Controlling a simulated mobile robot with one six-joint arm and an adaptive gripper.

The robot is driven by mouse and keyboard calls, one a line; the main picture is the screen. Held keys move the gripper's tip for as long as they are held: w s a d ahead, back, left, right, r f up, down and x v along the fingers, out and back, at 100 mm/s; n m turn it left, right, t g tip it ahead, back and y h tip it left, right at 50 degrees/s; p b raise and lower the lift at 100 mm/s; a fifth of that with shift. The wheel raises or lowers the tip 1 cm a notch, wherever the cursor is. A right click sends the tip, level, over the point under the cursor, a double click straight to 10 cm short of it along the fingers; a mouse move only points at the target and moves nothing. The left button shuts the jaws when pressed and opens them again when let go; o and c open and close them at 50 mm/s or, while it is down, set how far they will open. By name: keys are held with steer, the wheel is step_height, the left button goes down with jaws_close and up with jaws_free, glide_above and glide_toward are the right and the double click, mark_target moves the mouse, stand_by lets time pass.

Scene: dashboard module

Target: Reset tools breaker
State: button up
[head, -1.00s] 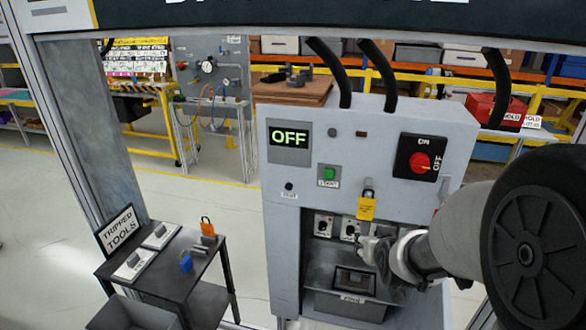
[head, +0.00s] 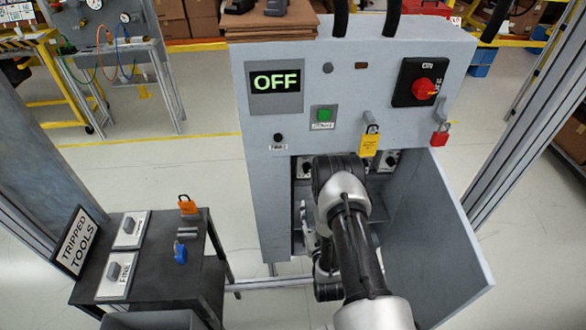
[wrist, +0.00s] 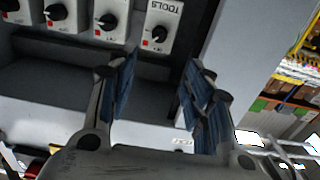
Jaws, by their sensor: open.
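The breaker labelled TOOLS (wrist: 163,22) is the rightmost of a row in the wrist view, a white module with a black knob and a small red mark. Its label reads upside down. My gripper (wrist: 160,70) is open and empty, its blue-padded fingers below the TOOLS breaker in the picture and apart from it. In the head view my arm covers most of the cabinet's lower opening, and the TOOLS breaker cannot be made out. The cabinet (head: 345,85) has a display (head: 275,82) reading OFF, a green button (head: 324,114) and a red rotary switch (head: 423,89).
The open door (head: 440,230) stands right of my arm. A yellow tag with padlock (head: 369,144) and a red padlock (head: 440,137) hang on the front. A dark table (head: 150,283) at left holds a TRIPPED TOOLS sign (head: 76,242), modules and padlocks. Floor between table and cabinet is clear.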

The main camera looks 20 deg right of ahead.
mark_target(307, 169)
steer(key=b+x, duration=0.4)
steer(key=x, duration=1.3)
steer(key=shift+b, duration=0.35)
steer(key=c, duration=1.1)
